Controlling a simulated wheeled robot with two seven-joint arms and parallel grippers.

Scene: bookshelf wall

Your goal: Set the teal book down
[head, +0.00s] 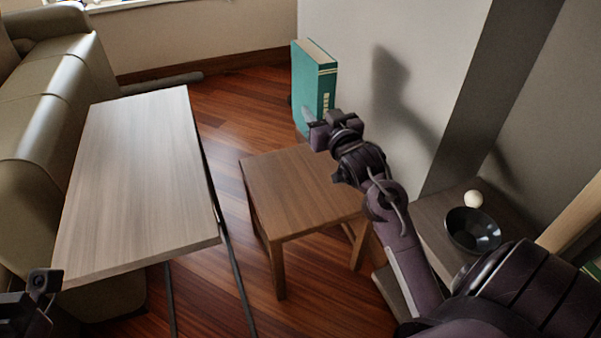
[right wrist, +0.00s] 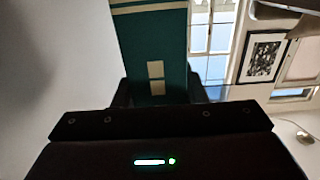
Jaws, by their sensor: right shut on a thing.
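The teal book (head: 306,85) is upright in the head view, with cream page edges on top and pale lettering on its spine. My right gripper (head: 317,125) is shut on its lower part, at the far side of the small brown wooden table (head: 290,185). In the right wrist view the book (right wrist: 174,50) stands between the dark fingers. Part of my left arm (head: 30,305) shows at the lower left; its fingertips cannot be made out.
A taller grey-brown table (head: 135,175) stands left, beside a sofa (head: 50,90). The small table's top looks bare. A wall (head: 385,60) rises right of the book. A dark bowl (head: 472,230) and a white ball (head: 473,199) sit on a low shelf at right.

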